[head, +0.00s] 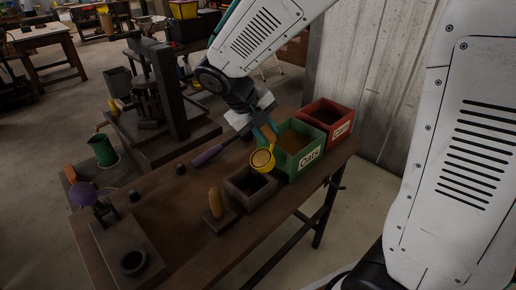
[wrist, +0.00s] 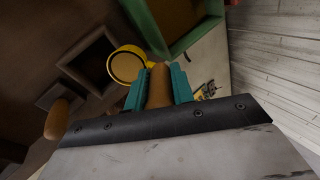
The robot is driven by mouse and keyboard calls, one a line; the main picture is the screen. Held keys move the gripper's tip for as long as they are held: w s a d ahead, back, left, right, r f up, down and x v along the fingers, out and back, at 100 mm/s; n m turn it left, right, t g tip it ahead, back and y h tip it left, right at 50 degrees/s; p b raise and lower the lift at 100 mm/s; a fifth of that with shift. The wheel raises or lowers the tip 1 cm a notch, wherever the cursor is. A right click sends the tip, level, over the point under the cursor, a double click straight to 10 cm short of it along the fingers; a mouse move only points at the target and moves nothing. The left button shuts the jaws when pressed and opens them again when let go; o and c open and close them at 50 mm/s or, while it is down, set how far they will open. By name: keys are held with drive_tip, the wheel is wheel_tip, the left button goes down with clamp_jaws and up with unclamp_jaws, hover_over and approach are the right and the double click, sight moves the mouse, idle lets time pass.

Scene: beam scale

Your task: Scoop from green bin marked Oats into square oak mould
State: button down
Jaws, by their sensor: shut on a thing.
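My gripper (head: 265,135) is shut on the wooden handle (wrist: 159,86) of a yellow scoop (head: 262,159). The scoop's round cup also shows in the wrist view (wrist: 127,66). Its inside looks tan; I cannot tell if that is oats. The cup is held above the bench, between the green bin and the mould in the head view. The green bin marked Oats (head: 293,167) holds tan contents; its edge shows in the wrist view (wrist: 150,28). The square dark-brown wooden mould (head: 257,201) sits left of it, its inside dark; it is upper left in the wrist view (wrist: 70,48).
A red bin marked Corn (head: 341,129) stands behind the green bin. A wooden-handled block (head: 215,204) stands left of the mould. The bench's middle is mostly clear.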

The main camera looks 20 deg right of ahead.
drive_tip(key=shift+s+f, duration=0.15)
drive_tip(key=shift+f, duration=0.25)
idle(0.5)
drive_tip(key=shift+s+a+r+h, duration=0.1)
drive_tip(key=shift+a+r+h, duration=0.15)
drive_tip(key=shift+a+h, duration=0.6)
drive_tip(key=shift+a+r+h, duration=0.2)
drive_tip(key=shift+a+h, duration=0.5)
drive_tip(key=shift+h, duration=0.15)
drive_tip(key=shift+s+a+t+h, duration=0.2)
drive_tip(key=shift+a+t+h, duration=0.2)
drive_tip(key=shift+a+h, duration=1.25)
drive_tip(key=shift+s+a+f+h, duration=0.1)
drive_tip(key=shift+a+f+h, duration=0.2)
drive_tip(key=shift+a+h, duration=0.55)
drive_tip(key=shift+s+a+f+h, duration=0.1)
drive_tip(key=shift+a+f+h, duration=0.15)
drive_tip(key=shift+a+h, duration=0.6)
drive_tip(key=shift+d, duration=0.2)
